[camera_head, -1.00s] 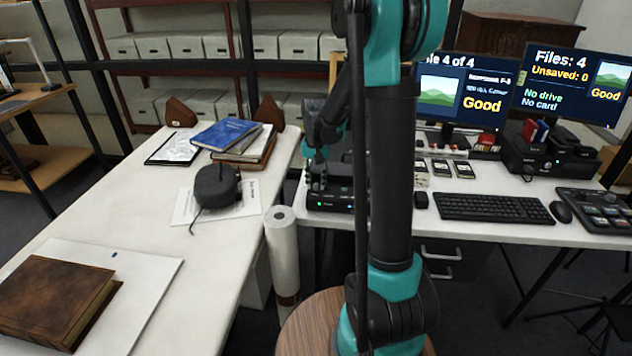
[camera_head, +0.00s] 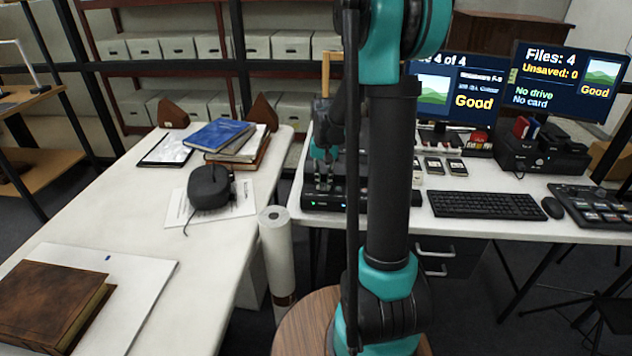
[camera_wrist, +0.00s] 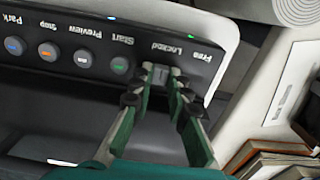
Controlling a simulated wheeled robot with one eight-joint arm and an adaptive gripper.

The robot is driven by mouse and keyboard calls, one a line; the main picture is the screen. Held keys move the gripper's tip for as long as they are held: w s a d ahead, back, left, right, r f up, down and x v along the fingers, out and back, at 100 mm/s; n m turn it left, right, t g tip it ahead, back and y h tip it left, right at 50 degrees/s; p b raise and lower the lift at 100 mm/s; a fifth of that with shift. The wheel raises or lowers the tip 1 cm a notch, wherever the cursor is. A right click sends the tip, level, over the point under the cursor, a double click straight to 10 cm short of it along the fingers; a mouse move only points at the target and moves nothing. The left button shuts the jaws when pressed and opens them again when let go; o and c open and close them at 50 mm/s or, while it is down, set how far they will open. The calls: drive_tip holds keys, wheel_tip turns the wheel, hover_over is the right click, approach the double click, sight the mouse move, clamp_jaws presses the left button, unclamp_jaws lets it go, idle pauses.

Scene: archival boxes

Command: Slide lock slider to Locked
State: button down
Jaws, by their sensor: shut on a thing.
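The black control panel (camera_wrist: 85,50) appears upside down in the wrist view, with "Locked" and "Free" labels at its right end. The lock slider (camera_wrist: 160,76) is a small grey block beside the "Locked" label, with "Free" farther right. My gripper (camera_wrist: 160,92) is shut on the slider, its green-and-black fingers on either side and partly hiding it. In the head view my gripper (camera_head: 324,182) points down at the front of the black device (camera_head: 338,202) on the right-hand desk; the slider is too small to see there.
Beside the slider are a green Start button (camera_wrist: 119,65) and other coloured buttons. In the head view, a paper roll (camera_head: 277,252) stands between the desks. The left table holds books (camera_head: 238,145) and a dark rounded object (camera_head: 210,187). A keyboard (camera_head: 487,205) lies right.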

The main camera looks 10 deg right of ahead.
sight(325, 185)
drive_tip(key=shift+d, duration=0.15)
drive_tip(key=c, duration=1.4)
unclamp_jaws()
drive_tip(key=shift+c, duration=0.2)
wheel_tip(325, 185, up, 12)
drive_tip(key=shift+s, duration=0.1)
